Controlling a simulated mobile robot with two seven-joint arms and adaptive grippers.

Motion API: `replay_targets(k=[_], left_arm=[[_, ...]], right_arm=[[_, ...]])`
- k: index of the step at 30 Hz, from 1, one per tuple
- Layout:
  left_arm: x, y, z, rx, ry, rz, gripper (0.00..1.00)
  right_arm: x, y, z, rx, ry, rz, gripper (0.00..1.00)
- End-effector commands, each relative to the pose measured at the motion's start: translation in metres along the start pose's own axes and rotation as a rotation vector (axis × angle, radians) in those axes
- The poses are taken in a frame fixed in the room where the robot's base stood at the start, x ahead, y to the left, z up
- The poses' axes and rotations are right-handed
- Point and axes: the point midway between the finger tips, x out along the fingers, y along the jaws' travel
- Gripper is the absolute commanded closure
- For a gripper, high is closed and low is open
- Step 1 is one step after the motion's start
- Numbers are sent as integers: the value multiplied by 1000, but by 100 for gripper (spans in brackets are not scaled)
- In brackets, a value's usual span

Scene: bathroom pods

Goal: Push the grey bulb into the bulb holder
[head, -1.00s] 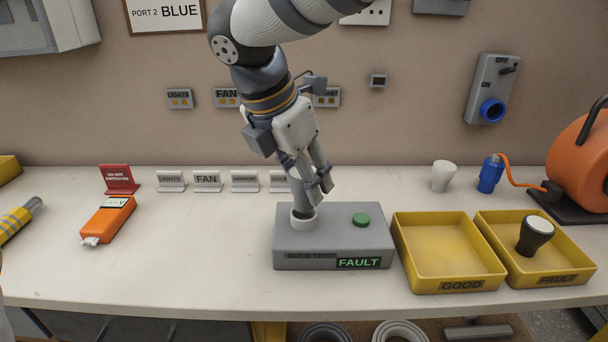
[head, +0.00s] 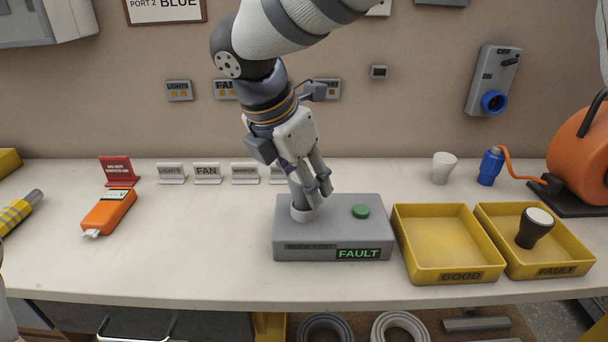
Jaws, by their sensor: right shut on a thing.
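The grey bulb (head: 299,194) stands nearly upright with its lower end at the pale ring of the bulb holder (head: 304,215), on the left of the grey test box (head: 340,230). My right gripper (head: 316,191) comes down from above and is shut on the bulb. Its fingers hide part of the bulb. I cannot tell how deep the bulb sits in the holder. The box has a green button (head: 361,212) and a lit green FAULT sign (head: 359,254). My left gripper is not in view.
The yellow GOOD tray (head: 441,276) is empty, close right of the box. The yellow FAULT tray (head: 552,270) holds a dark bulb with a white top (head: 535,228). A pale cup-like piece (head: 443,168) stands behind. The table left of the box is clear up to an orange device (head: 109,212).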

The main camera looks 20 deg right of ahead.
Motion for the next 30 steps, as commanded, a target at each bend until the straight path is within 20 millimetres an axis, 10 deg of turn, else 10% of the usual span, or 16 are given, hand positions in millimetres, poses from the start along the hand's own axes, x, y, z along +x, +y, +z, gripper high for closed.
replay_targets(k=[18,19,21,30], left_arm=[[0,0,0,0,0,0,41],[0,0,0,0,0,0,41],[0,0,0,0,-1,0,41],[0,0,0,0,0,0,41]], right_arm=[[12,0,-5,1,0,0,89],[12,0,-5,1,0,0,54],[12,0,-5,0,1,-1,38],[10,0,-5,0,0,0,38]])
